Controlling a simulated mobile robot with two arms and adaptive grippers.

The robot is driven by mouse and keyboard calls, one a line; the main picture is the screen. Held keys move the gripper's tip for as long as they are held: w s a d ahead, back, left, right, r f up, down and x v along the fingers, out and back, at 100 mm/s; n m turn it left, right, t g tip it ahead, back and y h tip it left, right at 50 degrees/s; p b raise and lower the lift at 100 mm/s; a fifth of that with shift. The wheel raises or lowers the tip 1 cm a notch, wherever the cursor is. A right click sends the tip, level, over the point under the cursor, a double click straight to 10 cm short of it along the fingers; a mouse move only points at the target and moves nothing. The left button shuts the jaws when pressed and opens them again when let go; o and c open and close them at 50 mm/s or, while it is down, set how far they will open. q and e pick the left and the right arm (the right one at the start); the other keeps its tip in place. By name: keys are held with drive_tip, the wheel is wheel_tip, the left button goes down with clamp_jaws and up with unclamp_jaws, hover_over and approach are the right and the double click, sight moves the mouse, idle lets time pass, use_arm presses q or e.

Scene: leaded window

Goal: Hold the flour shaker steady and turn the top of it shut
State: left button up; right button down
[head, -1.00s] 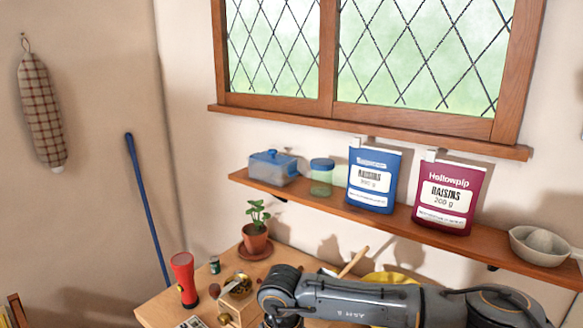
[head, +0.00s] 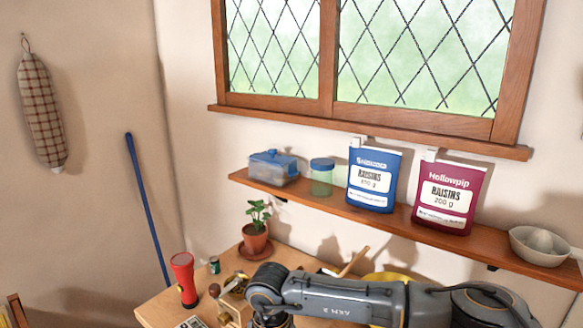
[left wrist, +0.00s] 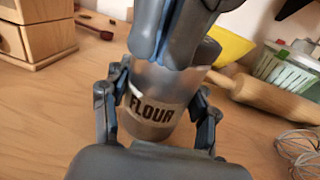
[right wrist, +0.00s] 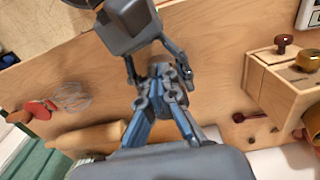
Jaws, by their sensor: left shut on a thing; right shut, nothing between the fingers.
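The flour shaker (left wrist: 151,118), a clear jar with a pale FLOUR label, stands upright on the wooden table in the left wrist view. My left gripper (left wrist: 160,88) is shut on its body, one finger on each side. My right gripper (left wrist: 170,58) comes down from above at the shaker's top and hides the top. In the right wrist view my right gripper (right wrist: 163,78) has its fingers close together, with nothing visible held between them. My left gripper's fingers show just beyond it there. In the head view my right arm covers the shaker.
A rolling pin (left wrist: 262,97), a whisk (left wrist: 298,148) and a green-and-white basket (left wrist: 284,67) lie right of the shaker. A wooden grinder box (right wrist: 285,82) stands to one side. A red torch (head: 184,278) and a potted plant (head: 256,240) stand at the table's left.

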wheel_tip(320, 180, up, 6)
idle(0.5)
use_arm(q)
drive_tip(key=o, duration=1.4)
drive_tip(key=shift+o, duration=0.2)
